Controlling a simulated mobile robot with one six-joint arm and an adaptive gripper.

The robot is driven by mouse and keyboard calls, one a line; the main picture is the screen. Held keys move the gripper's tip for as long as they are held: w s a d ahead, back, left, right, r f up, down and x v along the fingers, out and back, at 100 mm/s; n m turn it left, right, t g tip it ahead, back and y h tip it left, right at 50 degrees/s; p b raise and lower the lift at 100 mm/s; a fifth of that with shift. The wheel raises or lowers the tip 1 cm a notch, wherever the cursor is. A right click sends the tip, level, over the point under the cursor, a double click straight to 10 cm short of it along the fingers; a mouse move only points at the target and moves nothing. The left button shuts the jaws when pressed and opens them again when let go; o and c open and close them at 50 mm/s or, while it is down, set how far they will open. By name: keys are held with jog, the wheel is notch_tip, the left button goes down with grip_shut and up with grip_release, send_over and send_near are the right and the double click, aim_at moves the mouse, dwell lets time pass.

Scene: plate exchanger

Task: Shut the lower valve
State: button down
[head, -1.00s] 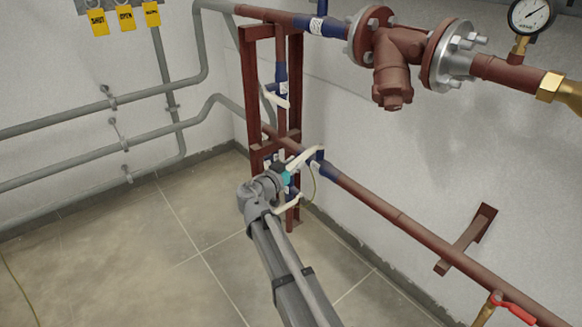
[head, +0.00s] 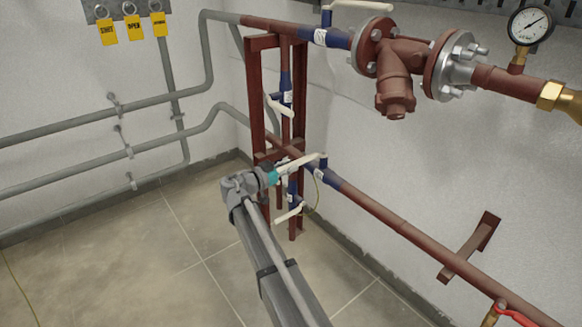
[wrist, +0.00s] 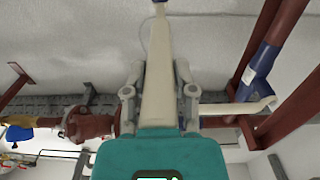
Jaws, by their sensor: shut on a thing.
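The lower valve sits on the lower red pipe, with a blue body (head: 323,172) and a cream lever (head: 300,163) reaching left from its stem. My gripper (head: 277,173) is at the lever's free end, in front of the red frame. In the wrist view my gripper's grey fingers (wrist: 160,85) stand on both sides of a long cream lever (wrist: 158,55) and are shut on it. The lever runs away from the teal palm towards its stem at the top edge.
Another cream lever (head: 288,214) hangs just below my gripper, and one (head: 278,106) is above it on the red frame (head: 255,100). A blue valve with a cream lever (wrist: 245,107) is close at the right in the wrist view. Yellow tags (head: 134,27) hang upper left.

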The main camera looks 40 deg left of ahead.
jog(key=shift+a, duration=0.2)
jog(key=shift+c, duration=2.1)
grip_release()
jog(key=shift+d, duration=0.1)
jog(key=s+a, duration=0.2)
jog(key=s, duration=0.9)
jog(key=shift+s+a, duration=0.2)
jog(key=shift+s, duration=0.2)
jog(key=shift+w, duration=0.1)
jog(key=shift+w+d, duration=0.35)
jog(key=shift+w, duration=1.45)
jog(key=shift+w+d, duration=0.4)
jog(key=shift+w, duration=1.45)
jog(key=shift+w+d, duration=0.35)
jog(key=shift+w, duration=1.45)
